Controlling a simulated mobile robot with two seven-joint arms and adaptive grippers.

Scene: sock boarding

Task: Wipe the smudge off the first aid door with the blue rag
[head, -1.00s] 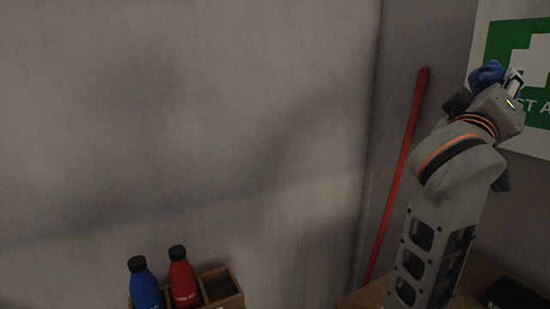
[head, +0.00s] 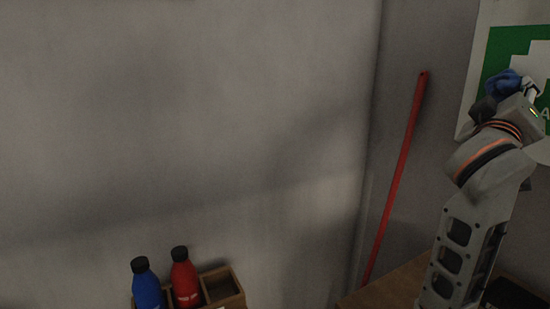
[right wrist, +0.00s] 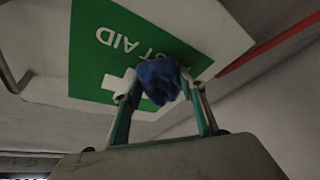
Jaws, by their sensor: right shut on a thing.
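The first aid door is a white panel (head: 466,122) with a green field and white cross, on the wall at the right of the head view. In the right wrist view the door (right wrist: 205,20) appears upside down with its lettering. My right gripper (head: 520,85) is in front of the door, shut on the bunched blue rag (head: 503,83). The rag (right wrist: 158,80) sits between both fingertips in the right wrist view, overlapping the green field; whether it touches the door I cannot tell. I see no smudge; the arm and rag cover part of the door. My left gripper is not in view.
A red pole (head: 398,175) leans in the corner left of my right arm. A wooden crate (head: 222,284) holds a blue bottle (head: 147,288) and a red bottle (head: 184,280) at the lower left. A wooden surface (head: 385,290) lies below the arm.

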